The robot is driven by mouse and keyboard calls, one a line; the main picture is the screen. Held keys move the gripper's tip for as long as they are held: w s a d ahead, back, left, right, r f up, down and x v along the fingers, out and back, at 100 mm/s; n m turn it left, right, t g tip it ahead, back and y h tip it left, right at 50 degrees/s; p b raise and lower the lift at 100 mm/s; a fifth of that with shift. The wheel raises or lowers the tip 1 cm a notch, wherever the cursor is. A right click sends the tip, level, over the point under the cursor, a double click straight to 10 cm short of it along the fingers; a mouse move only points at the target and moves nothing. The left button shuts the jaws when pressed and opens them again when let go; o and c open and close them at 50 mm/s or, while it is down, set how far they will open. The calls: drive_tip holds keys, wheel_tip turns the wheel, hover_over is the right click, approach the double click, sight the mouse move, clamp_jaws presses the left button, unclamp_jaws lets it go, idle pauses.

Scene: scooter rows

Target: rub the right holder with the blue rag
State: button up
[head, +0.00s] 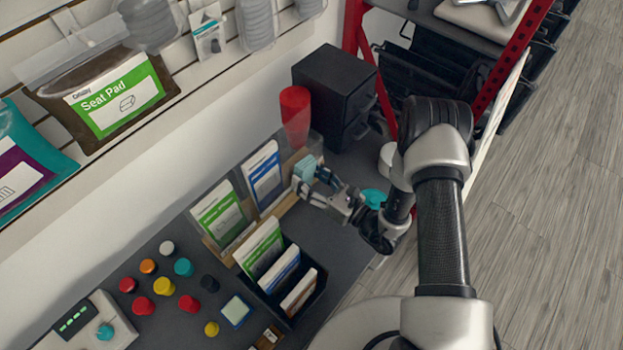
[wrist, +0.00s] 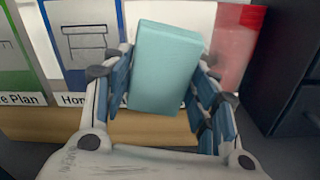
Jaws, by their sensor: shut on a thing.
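My gripper (head: 312,182) is shut on the blue rag (head: 305,167), a light teal block shape. In the wrist view the rag (wrist: 165,65) stands tilted between the blue finger pads of my gripper (wrist: 165,100). The right holder (head: 283,204) has a wooden base, a blue-and-white brochure (head: 262,176) and a clear panel. The rag is at its right end, beside the brochure. In the wrist view the holder's wooden front (wrist: 60,125) passes below and behind the rag. Whether the rag touches it I cannot tell. The left holder (head: 222,250) carries a green brochure (head: 218,213).
A red cup (head: 295,105) and black drawer box (head: 335,85) stand behind the right holder. A black brochure box (head: 290,310) is in front. Several coloured knobs (head: 163,286) lie at left. A teal round thing (head: 372,196) is partly hidden by my arm.

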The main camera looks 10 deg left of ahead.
sight(321, 149)
drive_tip(key=shift+w+a, duration=0.15)
drive_tip(key=shift+a, duration=0.15)
drive_tip(key=shift+w+d+b, duration=0.6)
drive_tip(key=shift+w+d, duration=0.25)
drive_tip(key=shift+w, duration=0.55)
drive_tip(key=shift+w+d+b, duration=0.65)
drive_tip(key=shift+w+d, duration=0.15)
drive_tip(key=shift+w, duration=0.6)
drive_tip(key=shift+w+d+b, duration=0.6)
drive_tip(key=shift+w+d, duration=0.25)
drive_tip(key=shift+w, duration=0.55)
drive_tip(key=shift+s+a+p, duration=0.25)
drive_tip(key=shift+s+a, duration=0.55)
drive_tip(key=shift+s, duration=0.6)
drive_tip(key=shift+s+a+p, duration=0.3)
drive_tip(key=shift+s+a, duration=0.55)
drive_tip(key=shift+s, duration=0.6)
drive_tip(key=shift+s+a+p, duration=0.25)
drive_tip(key=shift+s+a, duration=0.55)
drive_tip(key=shift+s, duration=0.6)
drive_tip(key=v, duration=0.6)
